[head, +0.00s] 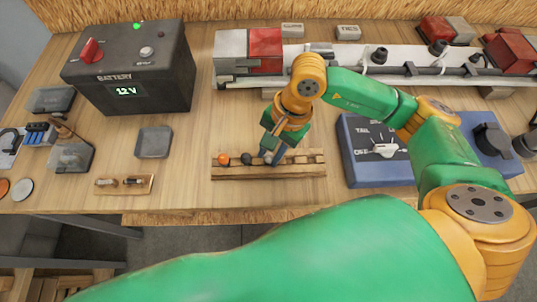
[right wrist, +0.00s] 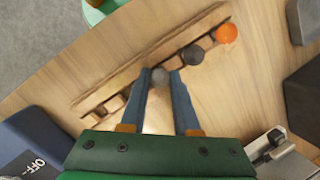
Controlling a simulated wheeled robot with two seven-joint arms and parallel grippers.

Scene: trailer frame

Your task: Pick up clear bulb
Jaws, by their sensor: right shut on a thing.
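The clear bulb (right wrist: 160,77), a greyish round bulb, sits in a slot of the wooden rack (head: 268,172), in line with a dark bulb (head: 246,159) and an orange bulb (head: 223,159). My right gripper (head: 271,152) reaches down over the rack. In the right wrist view its two blue fingers (right wrist: 160,86) are shut on the clear bulb, one on each side. In the head view the gripper mostly hides this bulb. The rack slots on the other side of the gripper look empty. My left gripper is not in view.
A blue switch box (head: 362,165) stands right of the rack. A dark battery box (head: 130,75) is at the back left. A long white light bar with red lamps (head: 265,48) lies behind. A small grey tray (head: 153,142) and a wooden fuse block (head: 122,184) lie left.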

